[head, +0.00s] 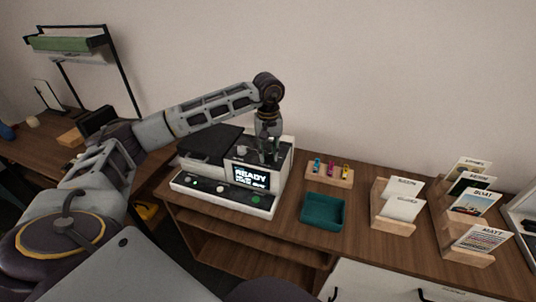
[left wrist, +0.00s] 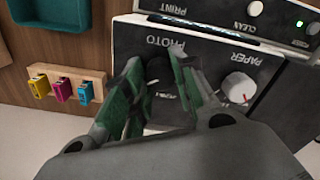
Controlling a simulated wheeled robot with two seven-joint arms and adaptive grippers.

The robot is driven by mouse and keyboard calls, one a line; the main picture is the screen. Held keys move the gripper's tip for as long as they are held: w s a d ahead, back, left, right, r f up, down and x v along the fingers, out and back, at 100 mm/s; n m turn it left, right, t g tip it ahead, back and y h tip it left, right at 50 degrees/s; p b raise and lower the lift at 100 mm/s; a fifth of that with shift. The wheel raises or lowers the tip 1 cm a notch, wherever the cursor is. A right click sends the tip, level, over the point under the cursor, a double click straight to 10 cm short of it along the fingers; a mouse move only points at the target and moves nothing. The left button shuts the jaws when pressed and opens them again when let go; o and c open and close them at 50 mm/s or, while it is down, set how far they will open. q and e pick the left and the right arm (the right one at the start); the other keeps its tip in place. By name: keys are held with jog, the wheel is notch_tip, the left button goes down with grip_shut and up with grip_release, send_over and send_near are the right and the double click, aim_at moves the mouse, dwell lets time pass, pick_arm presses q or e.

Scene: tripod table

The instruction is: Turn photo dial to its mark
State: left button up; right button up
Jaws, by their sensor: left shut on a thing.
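The printer (head: 225,195) stands on the wooden table, its screen reading READY. My left gripper (head: 269,152) reaches down onto the printer's right part. In the left wrist view my left gripper (left wrist: 157,77) has its green-padded fingers on either side of the dark photo dial (left wrist: 154,70) and is shut on it. The fingers hide most of that dial, and I cannot make out its pointer or mark. My right gripper is not in view.
A small wooden rack with coloured cartridges (head: 330,173) and a teal tray (head: 323,210) stand right of the printer. Card holders (head: 398,205) stand farther right. The printer's front buttons (head: 220,189) lie along its lower edge. The wall is behind.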

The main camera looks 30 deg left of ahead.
aim_at(268, 154)
pick_arm(q)
jog(key=shift+r+m, duration=0.1)
jog(key=shift+m, duration=0.3)
jog(key=o, duration=1.1)
jog(key=shift+c, duration=0.2)
notch_tip(268, 154, up, 12)
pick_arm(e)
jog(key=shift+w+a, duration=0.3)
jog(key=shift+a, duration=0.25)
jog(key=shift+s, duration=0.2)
